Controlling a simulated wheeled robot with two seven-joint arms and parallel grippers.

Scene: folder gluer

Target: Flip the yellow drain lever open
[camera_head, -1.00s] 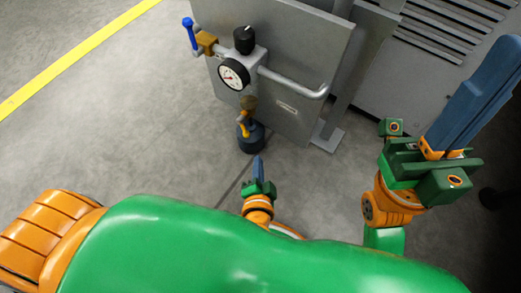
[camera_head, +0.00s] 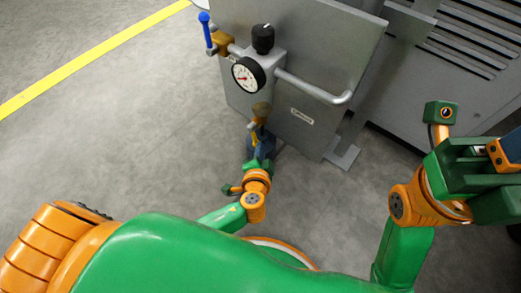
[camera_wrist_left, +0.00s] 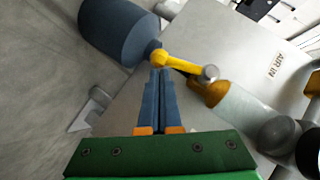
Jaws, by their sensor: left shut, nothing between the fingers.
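The yellow drain lever (camera_wrist_left: 182,64) runs in the left wrist view from a round yellow end to a grey pivot beside a brass fitting (camera_wrist_left: 209,92). My left gripper (camera_wrist_left: 161,72) is shut and empty, its blue fingertips right at the lever's round end; I cannot tell whether they touch. In the head view the left gripper (camera_head: 260,154) is below the gauge assembly, and the lever (camera_head: 253,130) shows only as a small yellow piece just above it. My right gripper (camera_head: 508,148) is at the right edge, its fingers mostly cut off.
A dark blue-grey container (camera_wrist_left: 118,30) stands beside the lever. A dial gauge (camera_head: 247,75), black knob (camera_head: 263,38), blue-handled valve (camera_head: 206,30) and grey pipe (camera_head: 312,88) are mounted by a grey panel (camera_head: 322,50). The floor to the left is clear.

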